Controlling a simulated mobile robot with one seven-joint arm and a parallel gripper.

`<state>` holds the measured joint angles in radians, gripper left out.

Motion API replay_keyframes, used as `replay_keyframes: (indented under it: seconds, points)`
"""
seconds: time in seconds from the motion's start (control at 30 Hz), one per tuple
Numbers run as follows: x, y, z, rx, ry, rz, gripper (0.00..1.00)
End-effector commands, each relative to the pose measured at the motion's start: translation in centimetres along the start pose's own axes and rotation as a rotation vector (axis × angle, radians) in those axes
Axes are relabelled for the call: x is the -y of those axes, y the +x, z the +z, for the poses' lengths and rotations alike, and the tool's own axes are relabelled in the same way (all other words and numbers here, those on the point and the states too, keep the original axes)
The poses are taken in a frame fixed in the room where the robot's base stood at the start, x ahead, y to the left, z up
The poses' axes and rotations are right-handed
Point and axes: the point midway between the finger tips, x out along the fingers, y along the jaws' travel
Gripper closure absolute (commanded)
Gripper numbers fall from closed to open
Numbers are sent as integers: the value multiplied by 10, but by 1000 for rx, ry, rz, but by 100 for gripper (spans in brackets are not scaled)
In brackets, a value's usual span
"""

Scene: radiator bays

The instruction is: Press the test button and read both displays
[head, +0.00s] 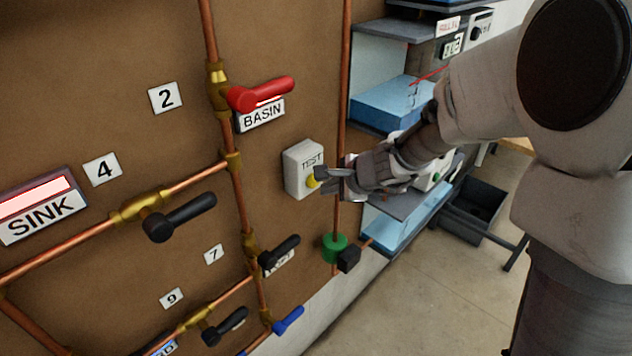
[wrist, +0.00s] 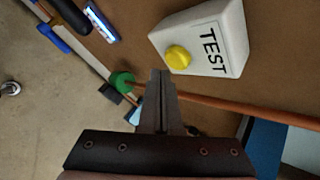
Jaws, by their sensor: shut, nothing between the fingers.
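A white box marked TEST (head: 303,168) is on the brown panel, with a round yellow button (head: 312,182) on its face. The box (wrist: 212,42) and button (wrist: 178,57) also show in the wrist view. My gripper (head: 325,178) is shut and empty, its tips right beside the button; I cannot tell whether they touch it. In the wrist view its tips (wrist: 162,73) lie just below and left of the button. The SINK display (head: 35,198) is a pale pink lit window without readable figures. The BASIN sign (head: 262,115) sits under a red handle (head: 262,94); no display reading shows there.
Copper pipes (head: 342,100) run close beside the TEST box. A black valve lever (head: 180,217) and several others stick out from the panel. Shelves with a blue bin (head: 390,103) stand to the right, and a dark crate (head: 475,210) is near the floor.

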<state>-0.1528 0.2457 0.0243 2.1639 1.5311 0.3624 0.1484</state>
Motion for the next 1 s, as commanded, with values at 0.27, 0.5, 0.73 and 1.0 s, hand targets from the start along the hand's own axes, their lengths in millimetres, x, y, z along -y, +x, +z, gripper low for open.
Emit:
replay_keyframes:
  seconds: [0.27, 0.5, 0.73, 1.0]
  points:
    - [0, 0, 0, 0, 0, 0, 100]
    - [0, 0, 0, 0, 0, 0, 100]
    - [0, 1, 1, 0, 0, 0, 100]
    - [4, 6, 4, 0, -1, 0, 100]
